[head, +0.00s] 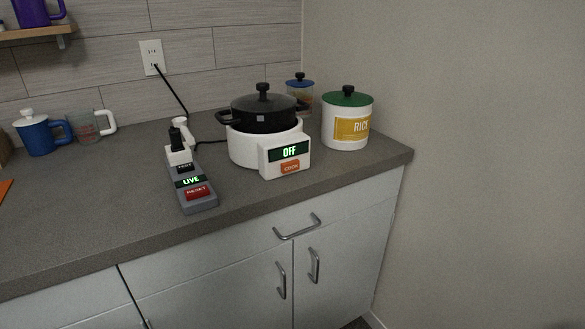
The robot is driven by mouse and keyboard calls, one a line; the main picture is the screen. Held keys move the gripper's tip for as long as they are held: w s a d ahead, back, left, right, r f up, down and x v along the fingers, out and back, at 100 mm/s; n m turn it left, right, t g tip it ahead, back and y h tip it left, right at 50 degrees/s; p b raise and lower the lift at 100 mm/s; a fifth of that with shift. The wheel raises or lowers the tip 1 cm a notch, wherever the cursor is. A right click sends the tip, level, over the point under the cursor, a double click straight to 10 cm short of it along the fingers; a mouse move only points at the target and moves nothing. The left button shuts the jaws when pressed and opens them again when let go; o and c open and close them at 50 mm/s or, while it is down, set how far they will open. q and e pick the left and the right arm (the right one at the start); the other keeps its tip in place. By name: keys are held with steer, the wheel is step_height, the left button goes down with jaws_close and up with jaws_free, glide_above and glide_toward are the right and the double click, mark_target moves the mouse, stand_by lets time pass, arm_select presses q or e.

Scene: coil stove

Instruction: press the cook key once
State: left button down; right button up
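The orange cook key (291,167) is on the front panel of a white cooker (250,149). A green display (289,151) above the key reads OFF. A black lidded pot (262,112) sits in the top of the cooker. Neither of my grippers shows in the head view, so nothing is seen touching the key.
A grey power strip (198,203) reading LIVE, with a red key, lies left of the cooker; its plugs and cord stand behind. A rice canister (346,129) is close on the right. Mugs (40,133) stand far left. The counter (110,220) in front is clear.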

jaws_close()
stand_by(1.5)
